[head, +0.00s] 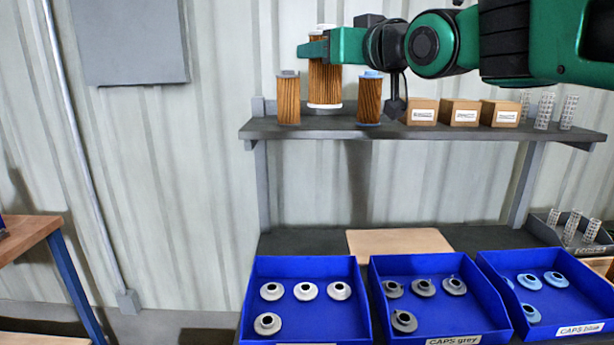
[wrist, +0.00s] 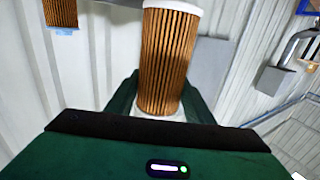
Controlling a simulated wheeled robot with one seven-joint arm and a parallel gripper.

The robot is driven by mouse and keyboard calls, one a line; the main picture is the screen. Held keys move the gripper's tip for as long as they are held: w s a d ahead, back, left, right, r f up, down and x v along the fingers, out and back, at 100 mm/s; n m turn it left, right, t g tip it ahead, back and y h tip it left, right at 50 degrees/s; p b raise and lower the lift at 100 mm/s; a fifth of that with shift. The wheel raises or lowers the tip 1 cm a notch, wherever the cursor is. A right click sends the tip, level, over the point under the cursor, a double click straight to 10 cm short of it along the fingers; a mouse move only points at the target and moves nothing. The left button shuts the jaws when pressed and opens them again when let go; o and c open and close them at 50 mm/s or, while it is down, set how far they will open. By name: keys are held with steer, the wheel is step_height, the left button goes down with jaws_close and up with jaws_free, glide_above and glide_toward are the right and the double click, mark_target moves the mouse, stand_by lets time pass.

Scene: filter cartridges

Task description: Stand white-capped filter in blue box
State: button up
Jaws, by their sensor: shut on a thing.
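The white-capped filter (head: 325,83) has a pleated orange-brown body and white end caps. It is upright, and its lower end looks slightly above the shelf. It also shows in the wrist view (wrist: 168,60), between the two green fingers. My gripper (head: 322,48) is shut on its upper part, and the arm reaches in from the right. Three blue boxes stand below: a left one (head: 250,300) with whitish caps, a middle one (head: 378,310) labelled CAPS grey, and a right one (head: 500,285) labelled CAPS blue.
On the shelf (head: 340,132), a grey-capped filter (head: 288,100) stands left of the held filter and a blue-capped one (head: 369,100) right. Cardboard boxes (head: 460,112) and mesh tubes (head: 545,110) stand farther right. A tan board (head: 400,243) lies behind the blue boxes.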

steer(key=w+d+f+m+h, duration=0.2)
steer(key=w+d+f, duration=0.4)
steer(key=f, duration=0.9)
steer(key=w+d+f+m+t+h, duration=0.1)
steer(key=w+d+f+h, duration=0.2)
steer(key=w+d+f, duration=0.4)
steer(key=w+d+f+m+t+h, duration=0.1)
steer(key=w+d+f, duration=0.6)
steer(key=f, duration=1.8)
steer(key=d+m+h, duration=0.1)
steer(key=d+h, duration=0.1)
steer(key=d, duration=0.3)
steer(key=shift+d+f+m, duration=0.25)
steer(key=shift+m, duration=0.05)
